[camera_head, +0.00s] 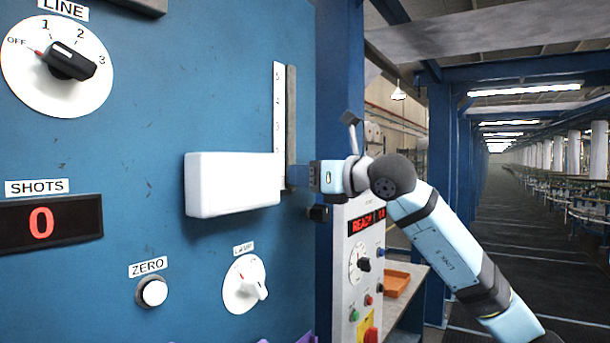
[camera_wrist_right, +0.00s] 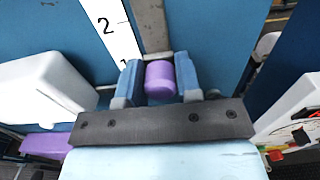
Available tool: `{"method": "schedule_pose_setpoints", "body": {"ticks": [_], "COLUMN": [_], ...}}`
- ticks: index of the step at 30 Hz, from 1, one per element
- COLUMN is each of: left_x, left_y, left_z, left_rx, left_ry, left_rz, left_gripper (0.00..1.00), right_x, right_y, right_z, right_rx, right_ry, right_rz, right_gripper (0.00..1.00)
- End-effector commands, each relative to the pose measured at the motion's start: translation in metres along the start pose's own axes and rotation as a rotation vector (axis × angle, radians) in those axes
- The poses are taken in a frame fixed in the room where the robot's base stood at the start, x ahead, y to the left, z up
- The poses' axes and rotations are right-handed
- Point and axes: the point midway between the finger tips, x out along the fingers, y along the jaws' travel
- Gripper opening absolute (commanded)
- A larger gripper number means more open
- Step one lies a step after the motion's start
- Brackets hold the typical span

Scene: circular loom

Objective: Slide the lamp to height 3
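The lamp appears to be the white box (camera_head: 233,183) on the blue panel, beside the bottom of a white number scale (camera_head: 279,100). It also shows at the left of the right wrist view (camera_wrist_right: 45,88). A grey vertical rail (camera_head: 291,110) runs along the scale. My right gripper (camera_wrist_right: 160,80) has its two blue fingers on either side of a purple knob (camera_wrist_right: 160,79) at the rail, seemingly touching both sides. The knob is level with about the 1 mark. In the head view the right gripper (camera_head: 300,176) hides the knob. My left gripper is not in view.
A LINE dial (camera_head: 60,62), SHOTS display (camera_head: 50,222), ZERO button (camera_head: 153,292) and LAMP dial (camera_head: 245,285) are on the panel. A grey control box (camera_head: 345,290) stands beyond the panel's right edge. The rail above my gripper looks clear.

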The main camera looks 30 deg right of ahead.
Motion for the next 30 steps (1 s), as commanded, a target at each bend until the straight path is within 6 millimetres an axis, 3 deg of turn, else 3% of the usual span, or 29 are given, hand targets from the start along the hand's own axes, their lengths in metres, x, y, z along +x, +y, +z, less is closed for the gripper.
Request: {"method": "schedule_pose_setpoints", "body": {"ticks": [1, 2, 9, 11, 18, 21, 30], "left_x": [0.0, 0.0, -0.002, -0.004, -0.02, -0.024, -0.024], "left_y": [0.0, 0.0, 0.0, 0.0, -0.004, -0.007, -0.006], "left_z": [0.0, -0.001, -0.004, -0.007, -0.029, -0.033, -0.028], "left_rx": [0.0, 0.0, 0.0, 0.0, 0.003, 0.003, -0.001], "left_ry": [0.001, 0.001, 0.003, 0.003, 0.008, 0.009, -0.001], "left_rz": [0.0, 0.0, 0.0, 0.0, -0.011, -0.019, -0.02], "left_gripper": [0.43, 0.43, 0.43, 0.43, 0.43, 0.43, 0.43], "right_x": [0.0, 0.0, 0.0, 0.0, 0.0, 0.0, 0.0], "right_y": [0.0, 0.0, 0.0, 0.0, -0.001, 0.0, 0.0], "right_z": [0.0, 0.0, 0.004, 0.013, 0.072, 0.086, 0.091], "right_rx": [0.0, 0.0, 0.0, 0.001, 0.001, 0.001, 0.0], "right_ry": [0.0, 0.0, 0.0, -0.001, -0.003, -0.003, -0.001], "right_rz": [0.0, 0.0, 0.0, -0.001, -0.001, 0.0, -0.001], "right_gripper": [0.06, 0.0, 0.0, 0.0, 0.0, 0.0, 0.0]}}
